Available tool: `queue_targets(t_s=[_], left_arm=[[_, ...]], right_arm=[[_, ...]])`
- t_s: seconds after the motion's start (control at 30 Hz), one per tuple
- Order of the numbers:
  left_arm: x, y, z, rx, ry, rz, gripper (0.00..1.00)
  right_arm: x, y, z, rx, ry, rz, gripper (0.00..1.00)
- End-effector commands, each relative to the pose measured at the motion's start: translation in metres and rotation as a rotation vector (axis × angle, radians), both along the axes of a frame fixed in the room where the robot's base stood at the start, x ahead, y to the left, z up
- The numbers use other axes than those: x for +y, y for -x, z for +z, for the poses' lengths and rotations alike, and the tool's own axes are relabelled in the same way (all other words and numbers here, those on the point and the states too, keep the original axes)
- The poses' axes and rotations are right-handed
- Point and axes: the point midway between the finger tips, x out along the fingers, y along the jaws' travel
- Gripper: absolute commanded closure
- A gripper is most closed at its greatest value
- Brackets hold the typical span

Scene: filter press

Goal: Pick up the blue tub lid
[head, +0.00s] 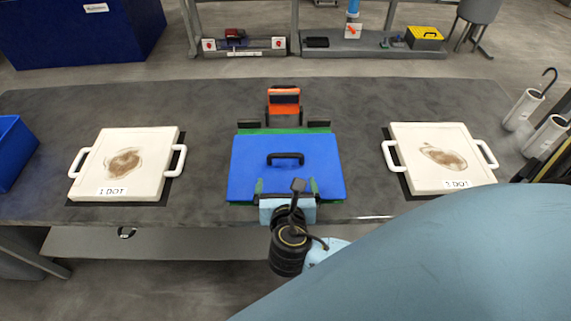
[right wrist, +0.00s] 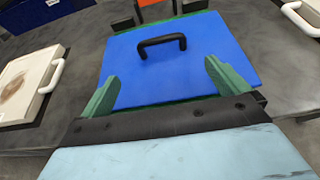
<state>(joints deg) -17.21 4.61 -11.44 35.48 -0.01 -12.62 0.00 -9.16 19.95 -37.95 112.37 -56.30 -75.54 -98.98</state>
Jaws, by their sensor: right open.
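The blue tub lid (head: 300,175) is a flat blue square with a black arched handle (head: 286,157) on top. It lies over a green-edged tub at the middle of the dark table. In the right wrist view the lid (right wrist: 200,70) and its handle (right wrist: 162,42) lie ahead of the fingers. My right gripper (head: 287,186) is at the lid's near edge, short of the handle. In the wrist view its two green fingers (right wrist: 165,80) are spread wide with nothing between them. My left gripper is not in view.
White plates with side handles lie left (head: 112,178) and right (head: 428,172) on dark mats. An orange and black device (head: 284,97) stands behind the lid. A blue bin (head: 12,150) is at the far left, white cylinders (head: 524,108) at the right. Table between these is clear.

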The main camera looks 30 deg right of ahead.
Motion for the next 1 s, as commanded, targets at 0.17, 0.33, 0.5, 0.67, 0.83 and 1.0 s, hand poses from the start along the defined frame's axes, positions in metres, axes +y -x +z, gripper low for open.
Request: queue_targets(t_s=[0.17, 0.33, 0.5, 0.67, 0.83, 1.0], left_arm=[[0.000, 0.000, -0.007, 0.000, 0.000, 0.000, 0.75], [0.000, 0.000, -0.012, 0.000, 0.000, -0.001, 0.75], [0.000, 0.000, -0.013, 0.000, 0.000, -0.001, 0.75], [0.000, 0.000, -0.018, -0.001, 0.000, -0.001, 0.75], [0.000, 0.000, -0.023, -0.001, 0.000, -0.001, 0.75], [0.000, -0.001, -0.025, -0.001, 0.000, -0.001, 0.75]], right_arm=[[-0.016, -0.027, -0.013, -0.002, 0.009, 0.002, 0.00], [-0.031, -0.050, -0.025, -0.001, 0.007, 0.000, 0.00], [-0.037, -0.060, -0.029, 0.001, 0.003, 0.000, 0.00], [-0.046, -0.073, -0.036, 0.000, 0.004, -0.001, 0.00], [-0.059, -0.093, -0.046, 0.000, 0.003, -0.001, 0.00], [-0.064, -0.100, -0.050, 0.002, 0.001, 0.001, 0.00]])
